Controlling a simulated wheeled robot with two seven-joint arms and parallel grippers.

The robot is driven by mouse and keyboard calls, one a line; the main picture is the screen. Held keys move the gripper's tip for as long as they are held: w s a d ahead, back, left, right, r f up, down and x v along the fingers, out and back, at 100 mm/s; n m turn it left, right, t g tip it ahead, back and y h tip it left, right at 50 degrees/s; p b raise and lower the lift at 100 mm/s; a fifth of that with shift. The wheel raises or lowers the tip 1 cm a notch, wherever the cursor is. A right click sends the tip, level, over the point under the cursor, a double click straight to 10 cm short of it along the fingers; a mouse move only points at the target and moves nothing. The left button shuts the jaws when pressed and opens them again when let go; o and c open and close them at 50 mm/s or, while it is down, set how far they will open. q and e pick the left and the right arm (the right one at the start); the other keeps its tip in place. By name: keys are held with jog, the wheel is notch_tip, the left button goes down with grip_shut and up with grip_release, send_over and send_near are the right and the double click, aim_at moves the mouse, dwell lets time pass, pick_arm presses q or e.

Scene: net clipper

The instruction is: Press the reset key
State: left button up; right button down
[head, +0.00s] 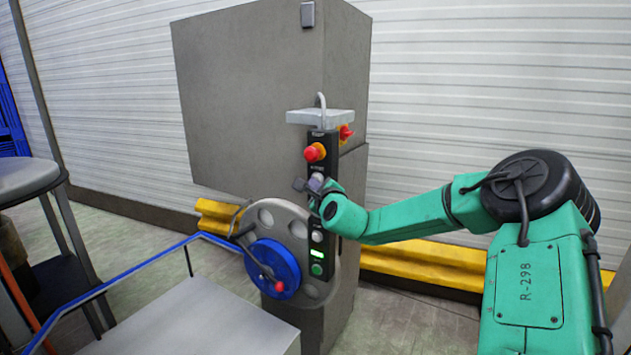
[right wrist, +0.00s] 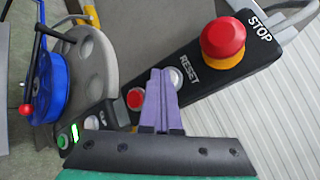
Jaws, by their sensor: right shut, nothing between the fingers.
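The reset key is a round silver button (right wrist: 178,78) beside the white RESET lettering on a black control panel (right wrist: 205,70). In the right wrist view its left side is partly covered by my fingers. My right gripper (right wrist: 160,72) is shut and empty, its purple fingertips next to the key; I cannot tell whether they touch it. My left gripper is not in view.
A red mushroom stop button (head: 315,152) sits above on the panel. The wrist view shows a smaller red button (right wrist: 135,98) left of my fingers and a green button (right wrist: 63,141) lower. A grey disc with a blue hub (head: 272,268) and red-knobbed crank stands beside the panel.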

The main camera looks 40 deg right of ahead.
jog(key=shift+s+a, duration=0.25)
jog(key=shift+a, duration=0.4)
jog(key=shift+a, duration=0.15)
jog(key=shift+s+a, duration=0.25)
jog(key=shift+a, duration=0.5)
jog(key=shift+s+a, duration=0.2)
jog(key=shift+a, duration=0.55)
jog(key=shift+s+a, duration=0.25)
jog(key=shift+a, duration=0.5)
